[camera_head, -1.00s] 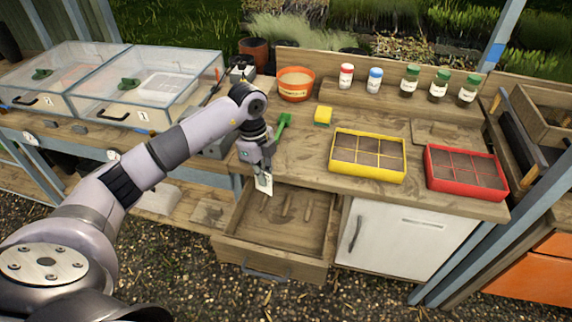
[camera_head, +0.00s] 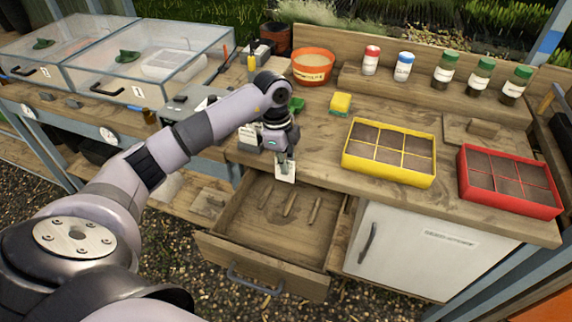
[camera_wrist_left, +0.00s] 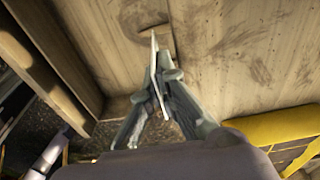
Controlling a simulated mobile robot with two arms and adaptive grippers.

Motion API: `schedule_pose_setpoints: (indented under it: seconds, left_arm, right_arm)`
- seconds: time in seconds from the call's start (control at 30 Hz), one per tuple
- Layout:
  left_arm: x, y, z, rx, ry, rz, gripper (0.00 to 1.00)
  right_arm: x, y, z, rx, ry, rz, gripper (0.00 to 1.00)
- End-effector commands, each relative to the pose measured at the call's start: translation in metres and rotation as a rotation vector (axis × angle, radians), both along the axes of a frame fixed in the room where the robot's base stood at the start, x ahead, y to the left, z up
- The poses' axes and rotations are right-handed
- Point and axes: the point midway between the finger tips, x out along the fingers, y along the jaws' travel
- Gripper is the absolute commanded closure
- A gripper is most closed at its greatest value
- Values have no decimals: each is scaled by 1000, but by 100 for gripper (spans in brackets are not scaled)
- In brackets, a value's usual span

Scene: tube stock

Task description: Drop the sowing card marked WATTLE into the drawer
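My left gripper (camera_head: 283,160) is shut on a small white card (camera_head: 286,172), which hangs down from its fingertips. In the left wrist view the card (camera_wrist_left: 154,50) shows nearly edge-on between the fingers (camera_wrist_left: 158,75). Its writing is too small to read. The wooden drawer (camera_head: 262,279) is pulled out below the bench top. The card hangs by the drawer's back end, near the bench's front edge; its exact height above the drawer is unclear. Another pale card with lettering (camera_head: 249,138) shows just left of the gripper. My right gripper is not in view.
Several thin wooden pieces lie in the drawer, one of them central (camera_head: 289,205). On the bench are a yellow tray (camera_head: 391,177), a red tray (camera_head: 510,208), a sponge (camera_head: 341,104), an orange pot (camera_head: 314,68) and bottles behind. A white cabinet (camera_head: 421,266) stands right of the drawer.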

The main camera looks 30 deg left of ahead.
Motion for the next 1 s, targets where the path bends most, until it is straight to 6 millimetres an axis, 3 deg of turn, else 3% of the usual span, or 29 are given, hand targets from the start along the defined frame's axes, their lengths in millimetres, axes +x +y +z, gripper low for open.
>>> schedule_pose_setpoints:
  seconds: [0.2,0.37,0.7,1.0]
  left_arm:
    - [0,0,-33,0,1,0,100]
    - [0,0,-47,0,1,0,100]
    - [0,0,-48,0,0,-1,100]
    - [0,0,-48,0,0,-1,79]
  right_arm:
    - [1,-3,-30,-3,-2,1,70]
    - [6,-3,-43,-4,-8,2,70]
    - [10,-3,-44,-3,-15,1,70]
    - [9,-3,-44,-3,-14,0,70]
